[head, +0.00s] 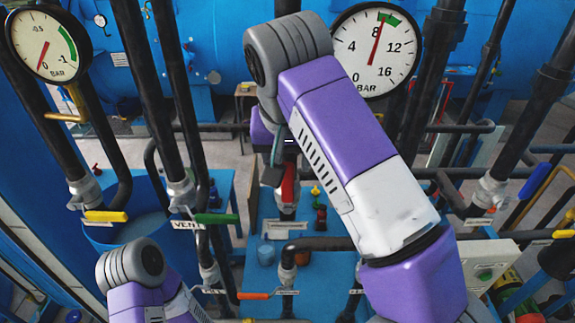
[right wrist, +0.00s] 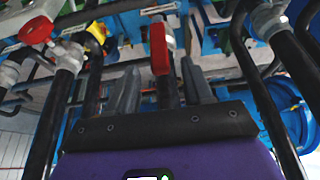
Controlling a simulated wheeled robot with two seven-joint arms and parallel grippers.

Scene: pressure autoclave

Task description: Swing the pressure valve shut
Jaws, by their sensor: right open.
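A valve with a red lever (head: 288,182) sits on a vertical pipe in the middle of the head view. The lever points along the pipe, and no readable label shows whether this is the pressure valve. My right gripper (head: 274,155) is right at this lever, partly hidden behind my own arm. In the right wrist view the red lever (right wrist: 159,48) stands between the two open fingers of the gripper (right wrist: 160,72); contact cannot be told. My left gripper is out of view; only part of my left arm shows at the lower left.
A yellow lever (head: 105,216), a green lever (head: 216,218) by the VENT label and an orange lever (head: 253,296) lie crosswise. Black vertical pipes crowd both sides.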

